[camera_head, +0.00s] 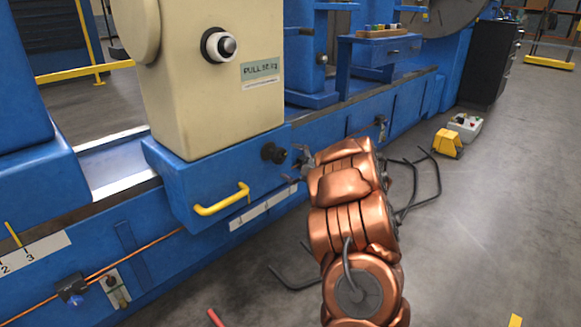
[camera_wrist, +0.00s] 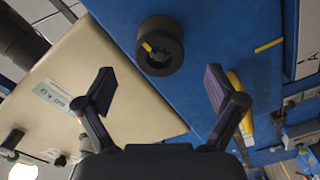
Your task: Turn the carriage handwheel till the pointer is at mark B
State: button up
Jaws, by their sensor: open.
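The carriage (camera_head: 190,190) is a blue block under a cream housing. On its face is a black round handwheel (camera_head: 273,153); the wrist view shows this handwheel (camera_wrist: 160,47) with a yellow mark on its rim. My gripper (camera_head: 303,166) is just right of the handwheel. In the wrist view my gripper (camera_wrist: 160,92) is open and empty, with the handwheel beyond its fingertips and not between them. A short yellow line, probably the pointer (camera_wrist: 270,45), lies on the blue face. A white scale strip (camera_head: 263,208) runs below the carriage; its letters are not readable and mark B cannot be made out.
A yellow handle (camera_head: 222,199) sticks out from the carriage front. A second scale plate (camera_head: 35,257) with numbers is at lower left. A yellow block (camera_head: 447,143) and a grey control box (camera_head: 464,127) stand on the floor at right. The floor at lower right is mostly clear.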

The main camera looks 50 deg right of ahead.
aim_at(286, 154)
jog(key=shift+w, duration=0.1)
jog(key=shift+w+r+p, duration=0.1)
jog(key=shift+w+p, duration=0.25)
jog(key=shift+w, duration=1.35)
jog(key=shift+c, duration=0.4)
jog(key=c, duration=1.3)
jog(key=shift+c, duration=0.2)
jog(key=shift+d+m+p, duration=0.3)
jog(key=shift+m+p, duration=0.55)
jog(key=shift+p, duration=1.25)
jog(key=shift+d+m+p, duration=0.3)
jog(key=shift+m+p, duration=0.55)
jog(key=shift+p, duration=1.2)
jog(key=shift+d+m+p, duration=0.3)
jog(key=shift+m+p, duration=0.5)
jog(key=shift+p, duration=0.8)
jog(key=shift+d+m+p, duration=0.25)
jog(key=shift+m+p, duration=0.55)
jog(key=shift+p, duration=0.8)
